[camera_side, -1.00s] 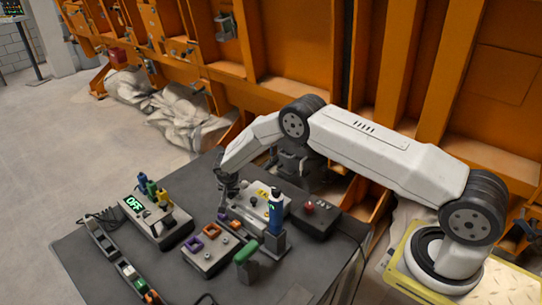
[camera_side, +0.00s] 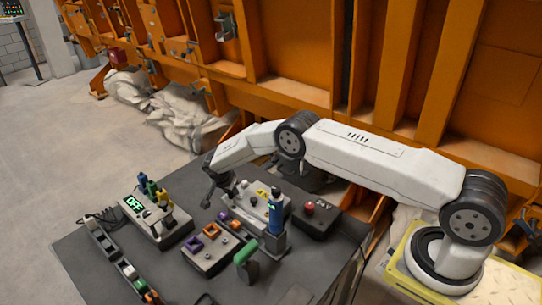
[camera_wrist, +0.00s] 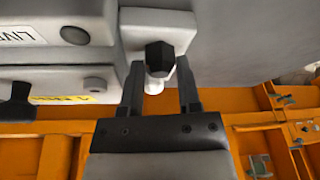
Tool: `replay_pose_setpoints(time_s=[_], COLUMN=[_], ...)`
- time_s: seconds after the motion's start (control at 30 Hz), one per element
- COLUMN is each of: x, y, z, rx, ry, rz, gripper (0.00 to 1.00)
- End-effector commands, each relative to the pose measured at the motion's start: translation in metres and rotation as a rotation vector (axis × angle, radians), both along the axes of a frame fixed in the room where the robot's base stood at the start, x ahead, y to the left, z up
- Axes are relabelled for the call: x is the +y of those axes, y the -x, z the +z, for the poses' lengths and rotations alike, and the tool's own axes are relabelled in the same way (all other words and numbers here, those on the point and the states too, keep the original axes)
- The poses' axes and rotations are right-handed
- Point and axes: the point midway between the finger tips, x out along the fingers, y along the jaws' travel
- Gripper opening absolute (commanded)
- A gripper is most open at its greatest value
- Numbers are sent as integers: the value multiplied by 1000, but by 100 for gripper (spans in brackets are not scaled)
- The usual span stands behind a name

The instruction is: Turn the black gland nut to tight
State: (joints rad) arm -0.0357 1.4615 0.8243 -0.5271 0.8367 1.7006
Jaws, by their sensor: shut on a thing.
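The black gland nut (camera_wrist: 160,58) is a dark hexagonal piece at the upper middle of the wrist view, with a white rounded part (camera_wrist: 153,86) next to it. My gripper (camera_wrist: 160,72) has one dark finger on each side of the nut and is shut on it. In the side view my gripper (camera_side: 207,200) points down at the left of the grey box with the yellow label (camera_side: 262,192). I cannot make out the nut in the side view. Whether it is tight does not show.
A grey box with an OFF display (camera_side: 134,204) and coloured handles stands left of my gripper. A box with purple and orange square frames (camera_side: 208,258), a blue upright tool (camera_side: 275,212) and a dark box with a red button (camera_side: 316,222) stand nearby. The orange frame (camera_side: 290,85) rises behind.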

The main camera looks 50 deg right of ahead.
Motion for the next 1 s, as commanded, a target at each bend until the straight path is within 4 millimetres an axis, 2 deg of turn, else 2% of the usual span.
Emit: replay_pose_setpoints(time_s=[0.13, 0.17, 0.2, 0.27, 0.73, 1.0], x=[0, 0, 0, 0, 1, 9], y=[0, 0, 0, 0, 3, 3], z=[0, 0, 0, 0, 2, 20], rx=[-1, -1, -1, -1, 9, 6], ry=[-1, -1, -1, -1, 1, 1], rz=[0, 0, 0, 0, 0, 1], gripper=[0, 46, 58, 77, 78, 78])
